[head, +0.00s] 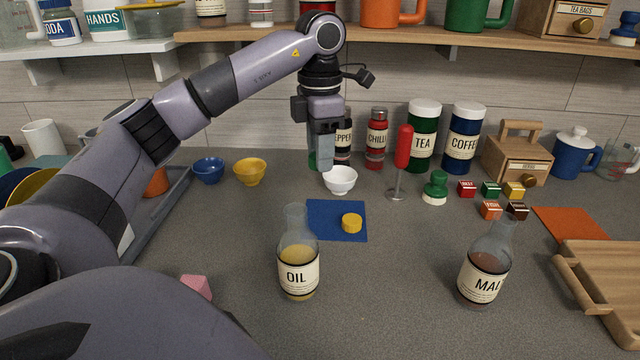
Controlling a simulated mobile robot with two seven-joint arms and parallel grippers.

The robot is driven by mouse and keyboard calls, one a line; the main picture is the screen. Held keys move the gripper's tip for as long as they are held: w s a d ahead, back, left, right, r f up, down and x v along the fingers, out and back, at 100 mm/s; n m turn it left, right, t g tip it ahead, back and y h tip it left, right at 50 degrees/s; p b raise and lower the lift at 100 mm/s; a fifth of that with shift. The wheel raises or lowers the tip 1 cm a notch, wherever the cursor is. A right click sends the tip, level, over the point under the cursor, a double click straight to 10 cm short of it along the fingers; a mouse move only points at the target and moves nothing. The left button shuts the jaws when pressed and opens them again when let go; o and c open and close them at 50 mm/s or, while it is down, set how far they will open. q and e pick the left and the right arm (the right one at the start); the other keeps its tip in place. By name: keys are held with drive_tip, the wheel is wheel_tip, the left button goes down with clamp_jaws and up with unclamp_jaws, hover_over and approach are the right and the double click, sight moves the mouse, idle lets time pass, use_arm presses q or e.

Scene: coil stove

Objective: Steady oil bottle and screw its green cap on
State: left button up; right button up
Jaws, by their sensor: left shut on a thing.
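The oil bottle (298,268) stands upright and uncapped on the counter at the front middle, with yellow oil and an OIL label. My left gripper (321,158) points down above the counter, beyond the bottle and the blue mat, in front of the pepper jar. It is shut on a small greenish thing, mostly hidden by the fingers; I cannot tell for certain that it is the green cap. A yellow cap (352,223) lies on the blue mat (325,232). My right gripper is not in view.
A second uncapped bottle labelled MAL (485,272) stands at the right, near a wooden tray (600,290). A white bowl (340,180) sits beneath my left gripper. A red-handled tool (403,150) stands beside it. The counter between the bottles is clear.

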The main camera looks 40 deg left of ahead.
use_arm(q)
drive_tip(key=shift+r+p, duration=1)
drive_tip(key=shift+r, duration=2.1)
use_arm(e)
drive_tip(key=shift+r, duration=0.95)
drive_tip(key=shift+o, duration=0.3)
